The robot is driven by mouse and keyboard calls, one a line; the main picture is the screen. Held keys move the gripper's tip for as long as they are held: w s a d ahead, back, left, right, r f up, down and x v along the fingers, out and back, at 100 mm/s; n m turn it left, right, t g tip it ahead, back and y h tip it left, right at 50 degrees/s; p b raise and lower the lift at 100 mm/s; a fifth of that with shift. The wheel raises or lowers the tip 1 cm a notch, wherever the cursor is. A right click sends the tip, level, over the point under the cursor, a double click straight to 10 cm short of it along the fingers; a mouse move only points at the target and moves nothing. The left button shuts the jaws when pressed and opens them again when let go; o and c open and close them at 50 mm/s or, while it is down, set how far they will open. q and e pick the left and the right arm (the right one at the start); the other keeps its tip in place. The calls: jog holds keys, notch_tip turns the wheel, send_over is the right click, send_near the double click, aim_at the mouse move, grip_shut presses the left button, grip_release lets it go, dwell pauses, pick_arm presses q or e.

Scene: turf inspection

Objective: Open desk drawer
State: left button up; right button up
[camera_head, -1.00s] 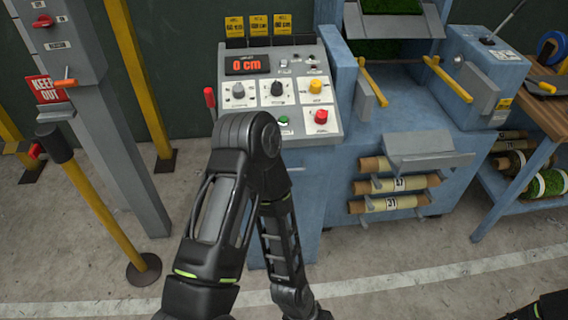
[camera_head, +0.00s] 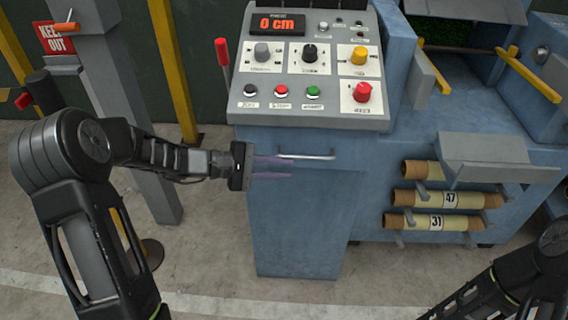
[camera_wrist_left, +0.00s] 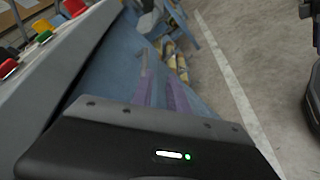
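The drawer front (camera_head: 330,178) is on the blue desk under the control panel, with a silver bar handle (camera_head: 305,156). The drawer looks closed. My left gripper (camera_head: 290,167) comes in from the left with its two purple fingers apart and nothing between them. Its fingertips are by the left end of the handle; I cannot tell whether they touch it. In the left wrist view the fingers (camera_wrist_left: 160,92) point along the blue desk front, beside a greyish bar that may be the handle. My right arm shows at the lower right, but its gripper is out of view.
The control panel (camera_head: 310,68) with knobs, buttons and a red lever (camera_head: 222,52) overhangs the drawer. Tubes on a rack (camera_head: 445,199) stick out at the right. A grey post (camera_head: 117,90) and yellow poles stand at the left. Floor in front is clear.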

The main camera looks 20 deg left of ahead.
aim_at(299, 157)
pick_arm(q)
jog(key=shift+w+a+r+t, duration=0.3)
jog(key=shift+a+r, duration=0.15)
jog(key=shift+r, duration=0.1)
jog(key=shift+w+a+r+t, duration=0.15)
jog(key=shift+a+r+t, duration=0.15)
jog(key=shift+a+r, duration=0.2)
jog(key=shift+d, duration=0.15)
jog(key=x, duration=0.8)
jog(key=shift+s, duration=0.15)
jog(key=shift+c, duration=0.4)
grip_shut()
